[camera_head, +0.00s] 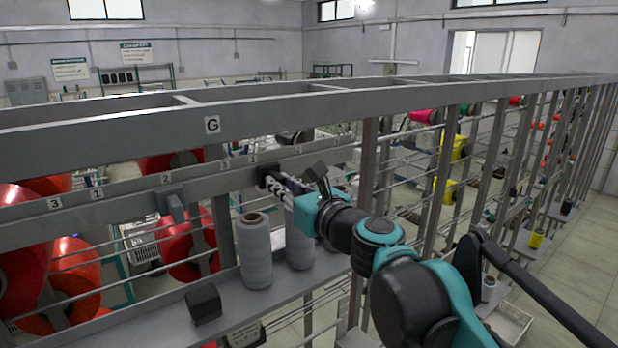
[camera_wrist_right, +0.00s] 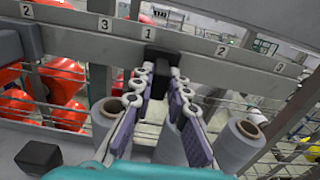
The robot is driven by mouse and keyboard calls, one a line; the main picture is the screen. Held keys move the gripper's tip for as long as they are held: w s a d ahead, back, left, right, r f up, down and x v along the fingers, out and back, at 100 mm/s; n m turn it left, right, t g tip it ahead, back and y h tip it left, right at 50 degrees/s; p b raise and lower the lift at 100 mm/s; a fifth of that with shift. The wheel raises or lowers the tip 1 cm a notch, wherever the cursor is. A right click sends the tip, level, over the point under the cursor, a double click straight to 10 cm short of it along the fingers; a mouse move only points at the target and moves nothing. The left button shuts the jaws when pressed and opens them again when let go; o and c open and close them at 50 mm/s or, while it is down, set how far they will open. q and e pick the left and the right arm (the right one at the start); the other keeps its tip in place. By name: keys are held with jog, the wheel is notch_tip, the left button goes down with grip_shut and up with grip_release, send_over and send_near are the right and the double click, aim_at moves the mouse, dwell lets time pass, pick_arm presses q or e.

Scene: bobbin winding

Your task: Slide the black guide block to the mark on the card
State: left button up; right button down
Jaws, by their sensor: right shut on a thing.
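The black guide block (camera_head: 267,174) sits on the long grey rail (camera_head: 120,190), between numbered white labels. In the right wrist view the guide block (camera_wrist_right: 161,62) stands just below the label "1" (camera_wrist_right: 148,33). My right gripper (camera_head: 279,186) is shut on the block, with a purple-padded finger on each side; the fingers also show in the wrist view (camera_wrist_right: 160,88). My left gripper is not in view.
A grey bracket (camera_head: 173,203) hangs on the rail further left. Large red spools (camera_head: 75,275) are behind horizontal rods.

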jog(key=shift+s+a, duration=0.75)
jog(key=shift+a, duration=0.3)
jog(key=c, duration=1.5)
grip_release()
jog(key=shift+a, duration=0.1)
jog(key=shift+s+a, duration=0.1)
